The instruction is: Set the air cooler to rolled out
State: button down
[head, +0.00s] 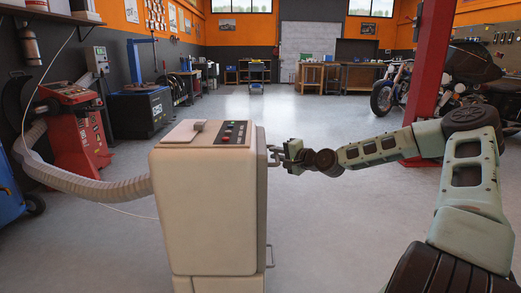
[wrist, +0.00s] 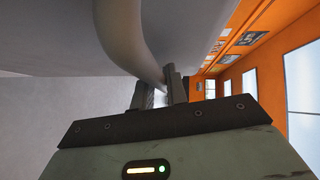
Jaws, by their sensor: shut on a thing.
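The air cooler (head: 205,215) is a tall beige cabinet in the middle foreground of the head view, upright on the floor. Its top has a dark control panel with buttons and a grey knob. A bar handle stands out from its right side, and a second handle (head: 270,257) sits lower on that side. My gripper (head: 278,153) reaches in from the right at the upper handle. In the wrist view my gripper (wrist: 160,92) is shut on the curved pale handle (wrist: 130,40), close to the cabinet's side.
A ribbed hose (head: 95,188) and a thin cord run left from near the cooler. A red machine (head: 78,140) stands at the left. A red lift post (head: 432,60) and motorcycles (head: 390,88) are at the right. The floor behind the cooler is clear.

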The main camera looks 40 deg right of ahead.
jog(key=shift+s+d, duration=0.4)
jog(key=shift+d, duration=0.2)
jog(key=c, duration=1.4)
grip_release()
jog(key=s+d+r+p, duration=0.1)
jog(key=s+p, duration=0.1)
jog(key=s, duration=0.6)
jog(key=s+d+r+p, duration=0.1)
jog(key=s+p, duration=0.2)
jog(key=s, duration=0.6)
jog(key=shift+d+r+p, duration=0.25)
jog(key=shift+p, duration=0.05)
